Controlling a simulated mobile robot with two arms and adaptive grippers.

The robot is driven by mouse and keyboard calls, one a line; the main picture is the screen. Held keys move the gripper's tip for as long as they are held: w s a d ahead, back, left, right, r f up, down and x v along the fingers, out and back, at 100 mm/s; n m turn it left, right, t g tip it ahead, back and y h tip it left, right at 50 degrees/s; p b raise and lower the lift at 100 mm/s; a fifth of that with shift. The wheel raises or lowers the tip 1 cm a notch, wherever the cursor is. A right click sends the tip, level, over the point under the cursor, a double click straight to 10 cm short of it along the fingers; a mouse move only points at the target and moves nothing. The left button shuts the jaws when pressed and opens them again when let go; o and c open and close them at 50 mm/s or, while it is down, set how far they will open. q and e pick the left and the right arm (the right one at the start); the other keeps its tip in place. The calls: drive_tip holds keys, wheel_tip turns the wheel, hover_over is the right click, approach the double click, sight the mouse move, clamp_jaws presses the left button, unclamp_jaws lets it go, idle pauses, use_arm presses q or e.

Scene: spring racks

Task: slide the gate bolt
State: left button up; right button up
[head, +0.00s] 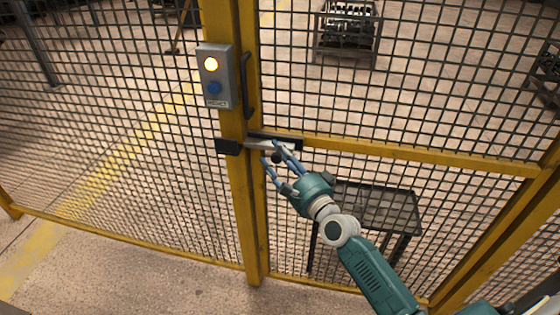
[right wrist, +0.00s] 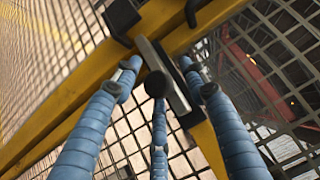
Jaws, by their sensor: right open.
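The gate bolt is a pale metal bar (head: 257,144) on a dark mount across the gate's edge. Its black knob (head: 277,158) hangs just below it. A black catch (head: 228,146) sits on the post left of the bar. My right gripper (head: 271,153) is open at the bolt, blue fingers pointing up-left. In the right wrist view, the bar (right wrist: 151,57) and knob (right wrist: 155,84) lie between the spread fingers (right wrist: 158,70). I cannot tell whether any finger touches the knob. The catch (right wrist: 121,17) lies beyond the bar's upper end. My left gripper is out of view.
A grey box (head: 214,88) with a lit yellow lamp and a blue button is on the yellow post, beside a black handle (head: 247,85). Yellow-framed mesh surrounds the bolt. A dark table (head: 385,208) stands behind the gate, and racks (head: 345,30) stand farther back.

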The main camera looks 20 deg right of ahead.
drive_tip(key=r+v, duration=0.1)
drive_tip(key=v, duration=1.1)
drive_tip(key=shift+f, duration=0.4)
drive_tip(key=s+d+f+n+g+h, duration=0.1)
drive_tip(key=s+f+n+g, duration=0.15)
drive_tip(key=f, duration=0.95)
drive_tip(key=s+d+f+n+g+h, duration=0.1)
drive_tip(key=d+f+n+g, duration=0.15)
drive_tip(key=f, duration=0.95)
drive_tip(key=s+a+f+n+g, duration=0.15)
drive_tip(key=s+f, duration=0.25)
drive_tip(key=f, duration=0.4)
drive_tip(key=s+f+n+g, duration=0.25)
drive_tip(key=s+f, duration=0.25)
drive_tip(key=f, duration=0.4)
drive_tip(key=s+a+f+n+g, duration=0.1)
drive_tip(key=s+f+n+g, duration=0.2)
drive_tip(key=s+f, duration=0.3)
drive_tip(key=s+a+f+n+g+h, duration=0.1)
drive_tip(key=s+f+n, duration=0.3)
drive_tip(key=s, duration=1.2)
drive_tip(key=s+a+f+n+g, duration=0.2)
drive_tip(key=s+f+n+g, duration=0.2)
drive_tip(key=s+f, duration=0.6)
drive_tip(key=shift+s+a+g+h, duration=0.25)
drive_tip(key=shift+s+g+h, duration=0.05)
drive_tip(key=shift+s, duration=0.65)
